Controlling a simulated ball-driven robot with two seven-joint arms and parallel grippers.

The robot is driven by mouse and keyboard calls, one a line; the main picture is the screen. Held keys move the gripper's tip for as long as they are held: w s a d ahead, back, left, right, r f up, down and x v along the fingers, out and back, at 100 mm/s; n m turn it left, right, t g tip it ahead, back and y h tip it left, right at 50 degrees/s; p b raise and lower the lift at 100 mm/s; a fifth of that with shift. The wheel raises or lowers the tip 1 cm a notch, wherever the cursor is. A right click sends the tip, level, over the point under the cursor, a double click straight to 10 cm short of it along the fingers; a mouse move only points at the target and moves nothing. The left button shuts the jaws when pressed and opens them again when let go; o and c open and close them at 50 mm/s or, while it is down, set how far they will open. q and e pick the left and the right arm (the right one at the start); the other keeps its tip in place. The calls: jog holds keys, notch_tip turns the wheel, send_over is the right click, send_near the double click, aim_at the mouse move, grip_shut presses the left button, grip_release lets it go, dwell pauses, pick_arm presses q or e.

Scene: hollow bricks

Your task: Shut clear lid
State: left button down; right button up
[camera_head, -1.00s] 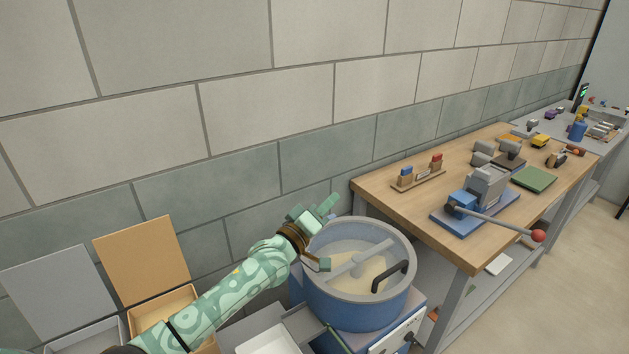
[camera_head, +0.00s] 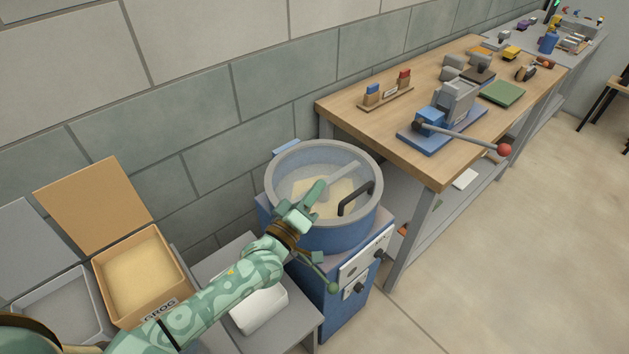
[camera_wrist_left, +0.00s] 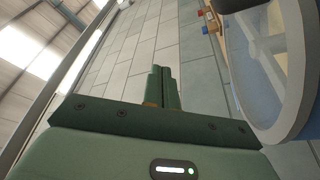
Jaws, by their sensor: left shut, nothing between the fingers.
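A round blue mixer drum (camera_head: 325,240) with a thick grey rim stands on a blue cabinet. A clear lid (camera_head: 340,180) with a black handle (camera_head: 357,198) appears to lie across the drum's top; I cannot tell whether it is fully seated. A grey paddle and pale material show through it. My left gripper (camera_head: 314,194) is shut and empty, overlapping the drum's near-left rim in the head view; contact is unclear. In the left wrist view its shut fingers (camera_wrist_left: 162,88) point at the wall, with the round rim (camera_wrist_left: 298,115) to their right. My right gripper is out of view.
A wooden bench (camera_head: 415,150) with a blue lever press (camera_head: 445,120) stands right of the mixer. An open cardboard box (camera_head: 140,275) of grog and a grey box (camera_head: 65,305) are at left.

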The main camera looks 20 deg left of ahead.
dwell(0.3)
pick_arm(q)
notch_tip(320, 180, up, 4)
jog(key=p, duration=0.4)
jog(key=s+a+f, duration=0.3)
jog(key=s+a, duration=0.1)
jog(key=s, duration=0.4)
jog(key=shift+a+f+b, duration=0.2)
jog(key=shift+a+b, duration=0.2)
jog(key=shift+b, duration=0.05)
jog(key=shift+s, duration=0.1)
